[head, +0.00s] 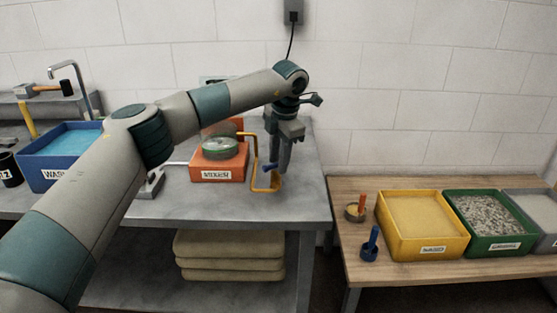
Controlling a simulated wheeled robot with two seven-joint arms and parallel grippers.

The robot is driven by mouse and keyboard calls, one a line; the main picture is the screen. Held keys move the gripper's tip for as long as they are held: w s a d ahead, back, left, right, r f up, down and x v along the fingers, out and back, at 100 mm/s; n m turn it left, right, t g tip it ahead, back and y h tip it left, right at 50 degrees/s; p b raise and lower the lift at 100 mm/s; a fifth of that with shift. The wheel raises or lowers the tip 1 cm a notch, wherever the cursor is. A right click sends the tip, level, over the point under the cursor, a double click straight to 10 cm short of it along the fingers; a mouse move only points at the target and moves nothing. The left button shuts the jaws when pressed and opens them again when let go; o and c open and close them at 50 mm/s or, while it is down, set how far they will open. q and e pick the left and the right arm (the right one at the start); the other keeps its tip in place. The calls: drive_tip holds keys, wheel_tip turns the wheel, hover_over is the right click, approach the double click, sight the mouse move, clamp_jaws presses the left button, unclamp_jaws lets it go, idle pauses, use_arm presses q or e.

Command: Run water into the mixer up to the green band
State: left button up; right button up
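The mixer (217,168) is an orange box with a MIXER label on the grey table. A round clear vessel with a green band (220,149) sits in its top; I cannot make out a water level. A yellow bent crank (256,165) runs from it down its right side. My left gripper (278,166) points down just right of the mixer, at the crank. A small blue part (268,168) shows by its fingers. I cannot tell whether the fingers are closed on it. My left forearm crosses in front of the table. My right gripper is out of view.
A blue wash tub (62,165) stands left, with a curved tap (77,80) behind it. A grey metal piece (151,184) is partly behind my arm.

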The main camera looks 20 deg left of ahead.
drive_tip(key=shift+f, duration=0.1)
